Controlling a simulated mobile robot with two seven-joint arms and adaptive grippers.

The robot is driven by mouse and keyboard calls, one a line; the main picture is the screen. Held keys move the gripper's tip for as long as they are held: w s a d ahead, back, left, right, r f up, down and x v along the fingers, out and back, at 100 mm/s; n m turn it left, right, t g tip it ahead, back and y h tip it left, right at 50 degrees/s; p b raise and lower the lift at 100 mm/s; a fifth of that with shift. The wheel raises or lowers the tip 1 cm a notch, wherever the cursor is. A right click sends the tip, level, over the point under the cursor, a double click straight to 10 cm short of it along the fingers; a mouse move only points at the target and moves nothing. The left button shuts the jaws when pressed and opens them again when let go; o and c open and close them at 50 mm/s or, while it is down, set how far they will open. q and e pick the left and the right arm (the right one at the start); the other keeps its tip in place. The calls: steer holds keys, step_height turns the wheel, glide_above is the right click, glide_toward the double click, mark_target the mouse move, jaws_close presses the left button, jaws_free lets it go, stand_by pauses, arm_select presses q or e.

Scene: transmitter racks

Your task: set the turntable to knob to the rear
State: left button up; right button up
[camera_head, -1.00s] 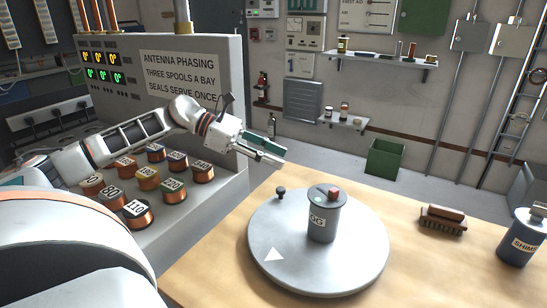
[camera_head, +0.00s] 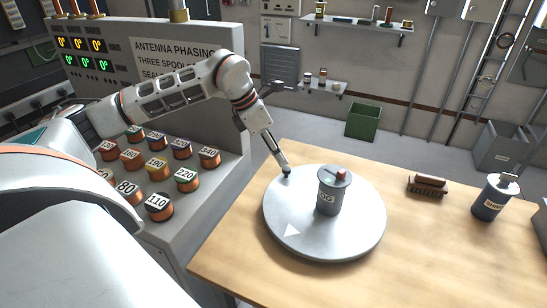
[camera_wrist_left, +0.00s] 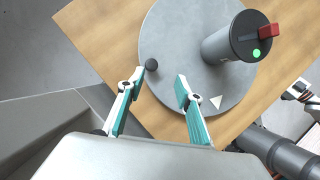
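The turntable (camera_head: 355,235) is a round grey disc on the wooden table, with a white triangle near its front left. It also shows in the left wrist view (camera_wrist_left: 180,35). Its small dark knob (camera_head: 287,175) stands at the rear left rim. A dark grey canister (camera_head: 327,204) with a red block and a green dot on top stands upright on the disc. My left gripper (camera_head: 284,168) points down at the knob. In the left wrist view its teal-padded fingers (camera_wrist_left: 163,82) are open, with the knob (camera_wrist_left: 151,65) nearer the left finger.
A brown brush-like block (camera_head: 428,186) and a grey SHIMS can (camera_head: 491,198) stand on the table to the right. Numbered copper spools (camera_head: 186,181) sit on the console at left. The front right tabletop (camera_head: 430,250) is clear.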

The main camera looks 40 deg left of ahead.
mark_target(286, 168)
arm_select(q)
steer(key=shift+y, duration=0.5)
steer(key=x, duration=0.7)
steer(key=shift+w+a, duration=0.35)
steer(key=shift+w, duration=0.05)
jaws_close()
